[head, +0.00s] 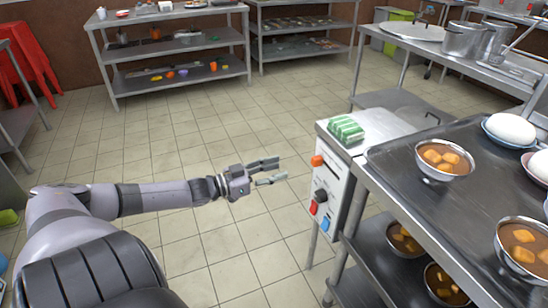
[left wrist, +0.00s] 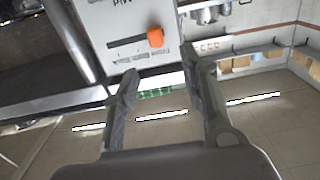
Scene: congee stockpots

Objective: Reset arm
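My left gripper (head: 270,172) is at the end of my outstretched left arm, above the tiled floor and left of a white control box (head: 329,187). Its two fingers are apart with nothing between them. In the left wrist view, the open fingers (left wrist: 160,82) point toward the box's front panel (left wrist: 130,30), which has an orange knob (left wrist: 155,37). The fingers look clear of the panel. My right gripper is not in view.
Right of the box, a steel table (head: 410,165) holds bowls of brown soup (head: 444,160) and white rounded items (head: 511,127). A green-and-white striped bundle (head: 346,129) lies on the box top. Shelves (head: 170,50) stand at the back. Open floor (head: 180,245) surrounds the arm.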

